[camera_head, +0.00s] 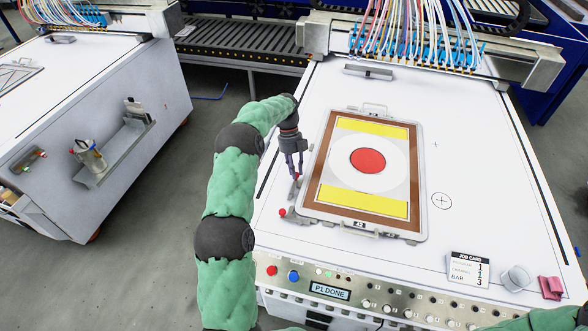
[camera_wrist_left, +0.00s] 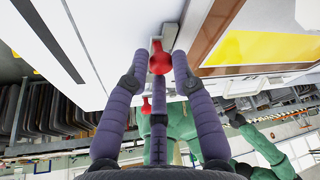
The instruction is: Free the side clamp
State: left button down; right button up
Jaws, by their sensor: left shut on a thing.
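The side clamp shows as a grey metal block with a red knob (camera_wrist_left: 160,62) in the left wrist view, beside the left edge of the framed screen. My left gripper (camera_head: 296,173) reaches down at that edge in the head view, its fingers shut on the red knob; they largely hide the clamp there. The framed screen (camera_head: 320,160) lies flat on the white table, with a brown border, yellow bands and a red disc. A second red knob (camera_head: 282,212) stands near the frame's front left corner. My right gripper is out of view.
Coloured tubes (camera_head: 420,35) hang over the gantry at the back. The front panel display (camera_head: 329,291) reads "P1 DONE". The table right of the screen is largely clear.

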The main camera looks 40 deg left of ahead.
pick_arm(q)
jog(key=shift+d+f, duration=0.2)
jog(key=shift+d, duration=0.15)
jog(key=c, duration=1.2)
grip_release()
jog(key=shift+o, duration=0.6)
jog(key=shift+d+r, duration=0.1)
jog(key=shift+w+a+r, duration=0.1)
jog(key=shift+a+r, duration=0.1)
jog(key=shift+a, duration=0.05)
jog(key=v, duration=1.1)
jog(key=shift+r, duration=0.25)
jog(key=shift+w, duration=0.15)
